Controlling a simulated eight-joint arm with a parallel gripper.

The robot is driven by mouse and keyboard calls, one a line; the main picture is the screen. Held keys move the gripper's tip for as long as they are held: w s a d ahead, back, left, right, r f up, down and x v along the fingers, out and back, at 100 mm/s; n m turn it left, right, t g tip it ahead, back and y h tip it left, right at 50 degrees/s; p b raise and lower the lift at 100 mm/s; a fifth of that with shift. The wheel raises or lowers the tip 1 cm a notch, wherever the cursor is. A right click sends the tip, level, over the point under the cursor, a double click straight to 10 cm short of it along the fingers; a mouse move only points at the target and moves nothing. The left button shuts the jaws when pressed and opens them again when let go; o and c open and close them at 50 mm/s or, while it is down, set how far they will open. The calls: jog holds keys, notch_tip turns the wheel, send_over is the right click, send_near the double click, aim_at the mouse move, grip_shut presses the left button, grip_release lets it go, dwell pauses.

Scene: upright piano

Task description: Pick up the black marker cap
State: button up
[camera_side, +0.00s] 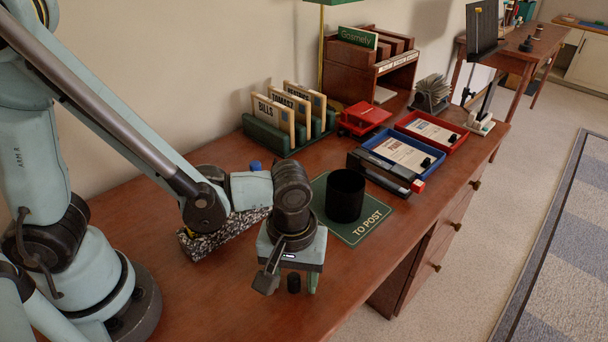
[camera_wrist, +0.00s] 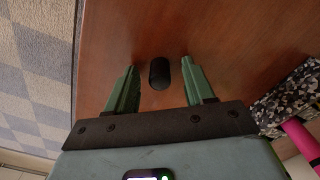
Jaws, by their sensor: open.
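The black marker cap (camera_side: 294,283) is a small dark cylinder on the brown desk, near its front edge, below my gripper in the side view. In the wrist view the cap (camera_wrist: 159,74) appears between the two green fingers, with a gap on each side. My gripper (camera_side: 289,284) points down over the cap. It is open and empty, and the fingers also show in the wrist view (camera_wrist: 159,66). I cannot tell how far the fingertips are above the desk.
A speckled box (camera_side: 205,241) lies to the left. A black stapler-like object (camera_side: 382,172), blue tray (camera_side: 428,168) and letter rack (camera_side: 262,141) stand farther back.

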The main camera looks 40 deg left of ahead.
grip_shut()
dwell(0.3)
jog(key=shift+r, duration=0.1)
